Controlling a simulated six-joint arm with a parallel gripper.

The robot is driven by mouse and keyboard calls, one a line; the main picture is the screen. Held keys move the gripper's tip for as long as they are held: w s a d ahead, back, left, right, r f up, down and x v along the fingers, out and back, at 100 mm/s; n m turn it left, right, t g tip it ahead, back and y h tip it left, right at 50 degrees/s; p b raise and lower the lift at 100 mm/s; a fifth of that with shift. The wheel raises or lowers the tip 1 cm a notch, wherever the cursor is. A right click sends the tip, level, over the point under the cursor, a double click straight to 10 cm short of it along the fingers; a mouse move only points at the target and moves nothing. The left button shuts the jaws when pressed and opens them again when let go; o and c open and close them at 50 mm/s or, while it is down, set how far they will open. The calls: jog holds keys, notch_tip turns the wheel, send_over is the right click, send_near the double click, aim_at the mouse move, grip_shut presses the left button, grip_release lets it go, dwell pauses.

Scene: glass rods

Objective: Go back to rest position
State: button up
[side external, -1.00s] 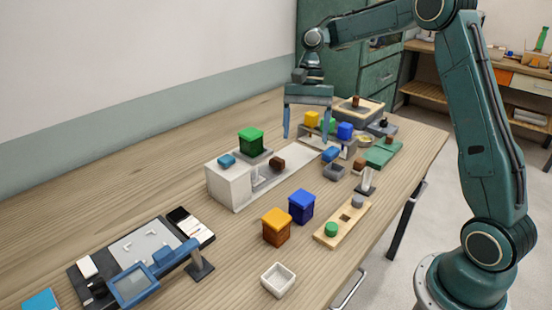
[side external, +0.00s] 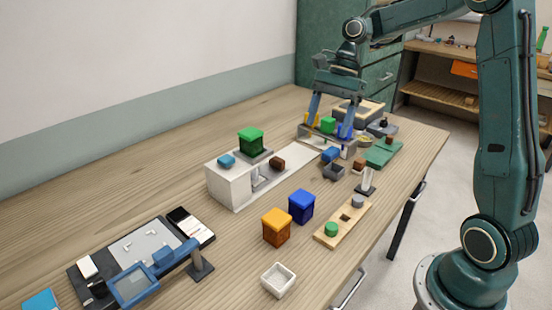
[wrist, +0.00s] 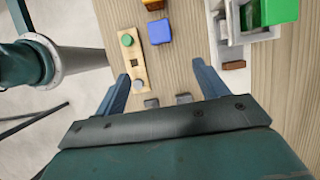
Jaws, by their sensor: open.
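My gripper (side external: 329,129) is open, its two blue fingers spread apart and pointing down at the far half of the table. In the side view its fingers overlap a grey rack (side external: 310,134) with yellow, green and blue blocks, and a green block (side external: 328,125) shows between them. I cannot tell whether the fingers touch the rack. In the wrist view the gripper (wrist: 160,70) has no object held between its fingers.
A white box-shaped station (side external: 228,184) with a green cube (side external: 250,140) stands mid-table. Orange (side external: 276,228) and blue (side external: 302,206) boxes, a wooden strip (side external: 343,226) and a white bowl (side external: 278,280) stand nearer. Bare wood (side external: 110,165) lies along the wall side.

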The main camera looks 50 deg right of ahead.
jog(key=s+a+r+n+t+h, duration=0.2)
jog(key=s+a+r+n, duration=0.1)
jog(key=s+a+n, duration=0.3)
jog(key=s+a+r+n+t+h, duration=0.1)
jog(key=s+a+r+n+t, duration=0.2)
jog(key=s+n, duration=0.35)
jog(key=s+f+n+h, duration=0.1)
jog(key=s+f+n, duration=0.1)
jog(key=s+n, duration=0.3)
jog(key=s, duration=0.3)
jog(key=shift+t, duration=0.3)
jog(key=shift+c, duration=0.2)
dwell(0.7)
